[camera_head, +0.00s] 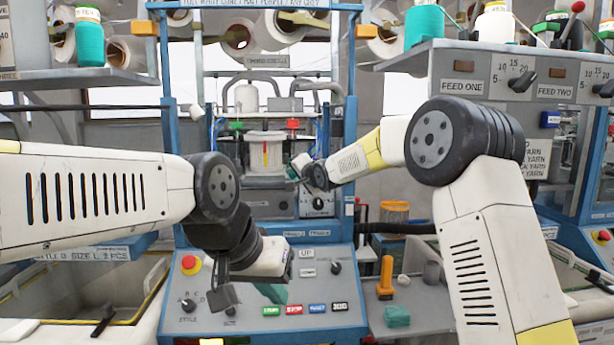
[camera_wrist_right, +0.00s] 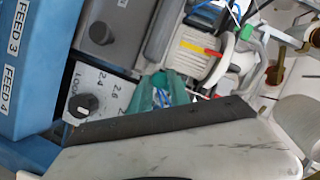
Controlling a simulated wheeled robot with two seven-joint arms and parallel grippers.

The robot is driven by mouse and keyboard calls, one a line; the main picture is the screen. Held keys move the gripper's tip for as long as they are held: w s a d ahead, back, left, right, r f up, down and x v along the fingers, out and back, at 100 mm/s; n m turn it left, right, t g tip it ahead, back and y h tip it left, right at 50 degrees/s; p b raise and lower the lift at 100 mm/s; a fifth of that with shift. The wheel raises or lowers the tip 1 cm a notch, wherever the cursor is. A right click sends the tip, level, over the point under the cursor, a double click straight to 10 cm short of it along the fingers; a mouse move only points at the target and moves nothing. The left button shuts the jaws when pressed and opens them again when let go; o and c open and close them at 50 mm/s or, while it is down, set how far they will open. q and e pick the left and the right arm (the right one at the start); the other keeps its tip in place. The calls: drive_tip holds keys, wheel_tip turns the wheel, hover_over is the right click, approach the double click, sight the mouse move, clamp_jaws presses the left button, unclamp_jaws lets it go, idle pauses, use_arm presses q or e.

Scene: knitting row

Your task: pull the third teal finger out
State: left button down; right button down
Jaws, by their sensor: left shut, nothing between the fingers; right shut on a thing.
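My right gripper (camera_head: 303,170) is at the front of the knitting machine, beside the white ribbed drum (camera_head: 266,150). It is shut on teal fabric. In the right wrist view the teal fabric (camera_wrist_right: 176,88) shows above the dark edge of my wrist, next to the ribbed drum; the fingertips are hidden there. Which finger of the glove is held, I cannot tell. My left gripper (camera_head: 224,297) is shut and empty, over the blue control panel. A flat teal piece (camera_head: 273,293) lies on the panel beside it.
The blue control panel (camera_head: 345,290) has several coloured buttons and a red knob (camera_head: 191,264). A small dial plate (camera_head: 318,205) sits just below my right gripper. On the right shelf are an orange-handled tool (camera_head: 386,275) and teal cloth (camera_head: 397,316). Bins flank the machine.

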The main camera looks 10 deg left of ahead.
drive_tip(key=s, duration=0.1)
drive_tip(key=s+d, duration=0.1)
drive_tip(key=s, duration=0.1)
drive_tip(key=shift+a, duration=0.1)
drive_tip(key=c, duration=1.2)
unclamp_jaws()
drive_tip(key=shift+c, duration=0.2)
drive_tip(key=shift+s, duration=0.1)
drive_tip(key=v, duration=0.8)
